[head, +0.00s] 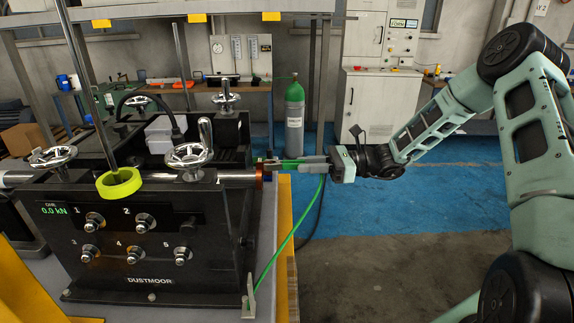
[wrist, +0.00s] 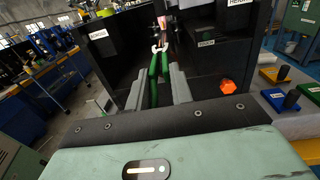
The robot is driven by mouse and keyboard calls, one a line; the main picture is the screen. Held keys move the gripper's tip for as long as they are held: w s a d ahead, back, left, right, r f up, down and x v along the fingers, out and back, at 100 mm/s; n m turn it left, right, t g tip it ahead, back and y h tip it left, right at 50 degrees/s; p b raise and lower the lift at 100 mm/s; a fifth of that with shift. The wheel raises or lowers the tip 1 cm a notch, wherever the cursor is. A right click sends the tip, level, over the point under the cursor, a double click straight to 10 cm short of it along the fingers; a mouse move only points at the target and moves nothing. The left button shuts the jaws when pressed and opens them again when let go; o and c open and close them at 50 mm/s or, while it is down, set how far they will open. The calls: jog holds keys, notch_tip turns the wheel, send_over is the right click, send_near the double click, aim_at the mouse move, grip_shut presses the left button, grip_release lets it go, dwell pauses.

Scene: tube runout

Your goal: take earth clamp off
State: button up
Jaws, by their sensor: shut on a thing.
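The earth clamp has green handles (head: 291,166) and pale metal jaws; it also shows in the wrist view (wrist: 153,76). My gripper (head: 300,163) reaches in from the right and is shut on the handles, one finger on each side in the wrist view (wrist: 158,78). The clamp's jaws point at the end of the horizontal tube (head: 238,175), close to a copper-coloured part (head: 268,168). I cannot tell whether the jaws still touch the tube. A green cable (head: 282,247) hangs from the clamp in a curve down to the bench edge.
The black straightening machine (head: 145,270) with handwheels (head: 190,155) and numbered knobs fills the left. A gas cylinder (head: 294,125) and a grey cabinet (head: 382,103) stand behind. The floor right of the bench is clear.

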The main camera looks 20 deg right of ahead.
jog(key=shift+d, duration=0.2)
jog(key=shift+s+d, duration=0.15)
jog(key=shift+d, duration=0.15)
jog(key=shift+s+d, duration=0.15)
jog(key=shift+d, duration=0.2)
jog(key=shift+s+d+p, duration=0.2)
jog(key=shift+d+p, duration=0.2)
jog(key=shift+d, duration=0.2)
jog(key=p+v, duration=0.1)
jog(key=v, duration=0.3)
jog(key=shift+a+f, duration=0.1)
